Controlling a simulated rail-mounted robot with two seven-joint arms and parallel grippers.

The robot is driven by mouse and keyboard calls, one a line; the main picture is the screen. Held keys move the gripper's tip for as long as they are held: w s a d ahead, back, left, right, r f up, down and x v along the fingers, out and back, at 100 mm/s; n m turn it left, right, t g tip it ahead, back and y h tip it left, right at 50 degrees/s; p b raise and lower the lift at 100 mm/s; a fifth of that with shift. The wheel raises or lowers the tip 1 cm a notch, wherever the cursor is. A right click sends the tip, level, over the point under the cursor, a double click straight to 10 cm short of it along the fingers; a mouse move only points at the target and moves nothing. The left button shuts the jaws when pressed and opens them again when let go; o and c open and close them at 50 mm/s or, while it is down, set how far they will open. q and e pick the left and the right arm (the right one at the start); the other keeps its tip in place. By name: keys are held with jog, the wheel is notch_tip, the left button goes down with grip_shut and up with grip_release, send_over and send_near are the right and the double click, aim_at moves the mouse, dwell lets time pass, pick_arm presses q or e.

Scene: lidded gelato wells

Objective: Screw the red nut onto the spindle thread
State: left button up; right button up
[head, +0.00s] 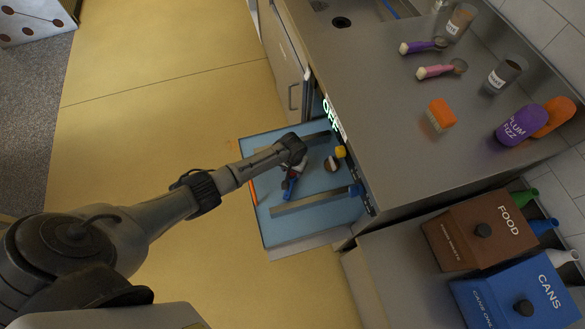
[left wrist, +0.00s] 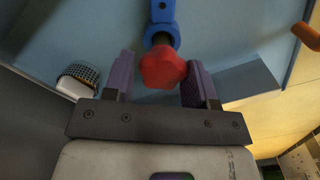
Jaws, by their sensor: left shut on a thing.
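The red nut (left wrist: 163,67) is a lobed red knob between the purple fingers of my left gripper (left wrist: 160,75) in the left wrist view. The gripper is shut on it. A blue part with a ring end (left wrist: 162,36) and a short dark shaft lies in line right behind the nut; the nut hides where they meet, so I cannot tell how far it is threaded. In the head view my left gripper (head: 292,160) is over the light blue open drawer (head: 325,182), with the blue part (head: 290,188) just below it. My right gripper is not in view.
A white piece with dark mesh (left wrist: 78,78) lies beside the gripper. A grey bar (head: 305,202) crosses the drawer, and a yellow piece (head: 340,152) is near the counter edge. An orange brush (head: 440,115) and scoops are on the steel counter (head: 400,150).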

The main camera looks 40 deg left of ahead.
pick_arm(q)
jog(key=shift+f, duration=0.4)
jog(key=shift+f+b, duration=0.8)
jog(key=shift+f, duration=0.15)
jog(key=m, duration=0.6)
jog(key=shift+r, duration=0.1)
jog(key=m, duration=1.1)
jog(key=shift+s+a+m, duration=0.1)
jog(key=shift+m, duration=0.3)
jog(key=m, duration=0.5)
jog(key=o, duration=1)
jog(key=shift+c, duration=0.2)
jog(key=shift+o, duration=0.6)
